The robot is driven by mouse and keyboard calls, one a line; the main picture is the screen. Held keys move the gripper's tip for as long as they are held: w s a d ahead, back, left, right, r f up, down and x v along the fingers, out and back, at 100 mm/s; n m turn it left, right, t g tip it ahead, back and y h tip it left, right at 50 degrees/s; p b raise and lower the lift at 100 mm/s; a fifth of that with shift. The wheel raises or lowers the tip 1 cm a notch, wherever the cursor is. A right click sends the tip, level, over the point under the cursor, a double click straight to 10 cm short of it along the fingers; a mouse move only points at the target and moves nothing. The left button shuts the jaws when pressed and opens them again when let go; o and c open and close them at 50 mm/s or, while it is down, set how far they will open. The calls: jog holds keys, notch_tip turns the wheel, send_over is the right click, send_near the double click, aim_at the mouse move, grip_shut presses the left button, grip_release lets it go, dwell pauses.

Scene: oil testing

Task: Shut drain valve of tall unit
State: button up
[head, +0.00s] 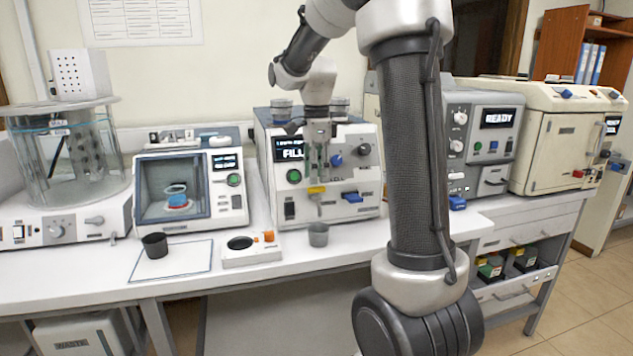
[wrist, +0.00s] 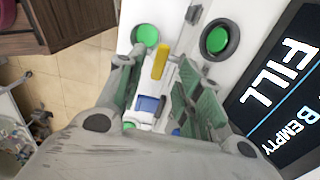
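The tall unit (head: 264,160) is the white machine with a screen that reads FILL; the screen also shows in the wrist view (wrist: 280,85). A yellow lever (head: 317,189) sticks out low on its front, above a grey cup (head: 318,235). The lever shows in the wrist view (wrist: 160,62) beyond my fingertips. Its label is not readable, so I cannot confirm that it is the drain valve. My gripper (head: 317,168) hangs in front of the panel, just above the lever. In the wrist view its fingers (wrist: 157,85) are apart, with no object held.
A blue lever (head: 350,198) and blue knob (head: 336,160) sit right of the yellow lever. A green button (head: 294,176) is to the left. A white block (head: 250,250) and black cup (head: 155,245) stand on the bench. My arm hides part of the right side.

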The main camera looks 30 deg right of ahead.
aim_at(316, 187)
notch_tip(316, 187, up, 9)
jog(key=shift+f, duration=0.15)
dwell(0.5)
jog(key=s+a+f+n+t, duration=0.1)
jog(key=s+a+f+n, duration=0.1)
jog(key=s+n, duration=0.5)
jog(key=s+a+f+n+t, duration=0.1)
jog(key=s+f+n+t, duration=0.1)
jog(key=s+n, duration=0.5)
jog(key=s+a+f+n+t, duration=0.1)
jog(key=s+a+f+n, duration=0.1)
jog(key=s+n, duration=0.5)
jog(key=shift+s+a+f, duration=0.35)
jog(key=shift+s+f, duration=0.1)
jog(key=shift+s, duration=1.15)
